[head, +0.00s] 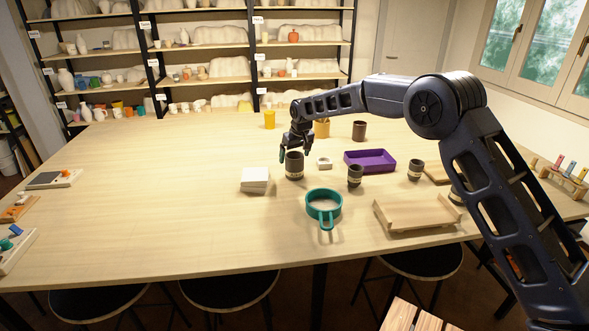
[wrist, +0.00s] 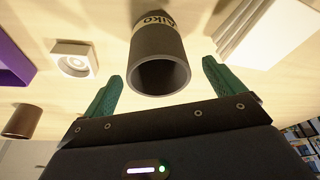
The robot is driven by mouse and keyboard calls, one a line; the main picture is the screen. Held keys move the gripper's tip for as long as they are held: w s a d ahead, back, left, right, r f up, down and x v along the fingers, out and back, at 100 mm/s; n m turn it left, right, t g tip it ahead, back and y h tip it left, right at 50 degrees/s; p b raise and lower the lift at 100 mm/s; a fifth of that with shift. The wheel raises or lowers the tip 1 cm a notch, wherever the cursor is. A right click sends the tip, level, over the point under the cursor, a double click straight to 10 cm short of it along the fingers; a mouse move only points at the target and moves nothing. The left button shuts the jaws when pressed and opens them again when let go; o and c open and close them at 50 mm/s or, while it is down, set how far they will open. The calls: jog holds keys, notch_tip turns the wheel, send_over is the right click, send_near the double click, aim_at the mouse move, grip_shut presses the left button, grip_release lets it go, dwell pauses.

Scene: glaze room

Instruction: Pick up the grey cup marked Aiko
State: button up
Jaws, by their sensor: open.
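The grey cup marked Aiko (wrist: 157,62) stands on the table; its label band reads "Aiko" in the wrist view, where its open mouth faces the camera. It also shows in the head view as the dark cup (head: 294,167) under my gripper. My gripper (wrist: 160,85) is open, with its two green fingers on either side of the cup's rim in the picture and visible space between. In the head view my gripper (head: 294,155) is at the cup's top, on its far side. Nothing is held.
A white stack of tiles (head: 255,180) stands left of the cup, and a small white block (head: 324,162) right. A purple tray (head: 370,168), dark cups (head: 355,176) (head: 415,171) and a teal sieve (head: 324,207) are nearby. The table's left side is mostly clear.

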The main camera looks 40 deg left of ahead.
jog(key=x, duration=0.4)
jog(key=shift+f, duration=0.1)
jog(key=c, duration=1.2)
